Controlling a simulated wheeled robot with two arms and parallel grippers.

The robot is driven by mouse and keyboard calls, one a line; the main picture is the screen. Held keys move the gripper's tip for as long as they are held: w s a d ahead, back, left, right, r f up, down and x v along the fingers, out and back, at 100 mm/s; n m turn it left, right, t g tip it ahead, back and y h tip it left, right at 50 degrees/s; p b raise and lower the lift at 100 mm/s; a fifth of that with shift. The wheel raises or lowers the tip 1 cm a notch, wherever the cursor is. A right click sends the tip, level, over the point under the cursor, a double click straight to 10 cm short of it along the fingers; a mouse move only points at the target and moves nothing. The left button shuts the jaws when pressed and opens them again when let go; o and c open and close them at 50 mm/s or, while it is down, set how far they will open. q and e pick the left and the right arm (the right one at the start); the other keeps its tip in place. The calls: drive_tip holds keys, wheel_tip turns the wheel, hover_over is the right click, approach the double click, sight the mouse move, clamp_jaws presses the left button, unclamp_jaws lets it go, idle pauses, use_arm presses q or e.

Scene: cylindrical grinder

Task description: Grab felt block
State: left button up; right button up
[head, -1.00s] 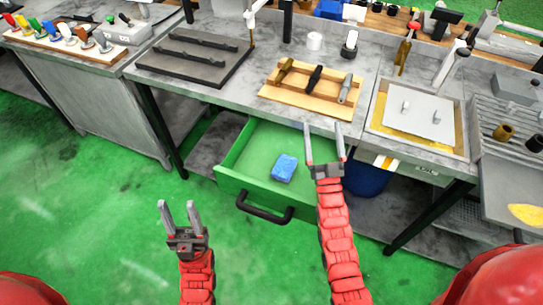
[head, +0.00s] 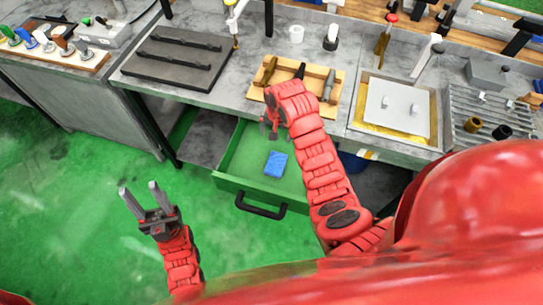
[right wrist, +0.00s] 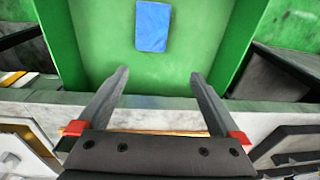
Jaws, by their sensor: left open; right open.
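The blue felt block (head: 276,164) lies flat on the floor of the open green drawer (head: 237,163). In the right wrist view the block (right wrist: 153,26) shows at the top centre, beyond the fingertips and apart from them. My right gripper (right wrist: 158,85) is open and empty, pointing into the drawer. In the head view its hand (head: 273,128) is over the drawer's back part, behind the block, and its fingers are mostly hidden by the wrist. My left gripper (head: 139,201) is open and empty above the green floor, left of the drawer.
The drawer's black handle (head: 261,207) is at its front. The worktop (head: 215,88) above the drawer's back carries a wooden rack (head: 256,94) with several tools and a dark plate (head: 172,56). The green floor (head: 90,190) around my left gripper is clear.

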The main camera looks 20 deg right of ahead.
drive_tip(key=s+g, duration=0.1)
drive_tip(key=b, duration=0.8)
approach(276, 159)
drive_tip(key=shift+s+a+f, duration=0.2)
drive_tip(key=shift+s+f, duration=0.05)
drive_tip(key=shift+s, duration=0.4)
drive_tip(key=shift+f, duration=0.85)
drive_tip(key=shift+p, duration=0.65)
drive_tip(key=shift+s+f, duration=0.1)
drive_tip(key=shift+f, duration=0.45)
drive_tip(key=f+p, duration=0.3)
drive_tip(key=shift+s+a, duration=0.1)
drive_tip(key=shift+a, duration=0.15)
drive_tip(key=shift+f, duration=1.25)
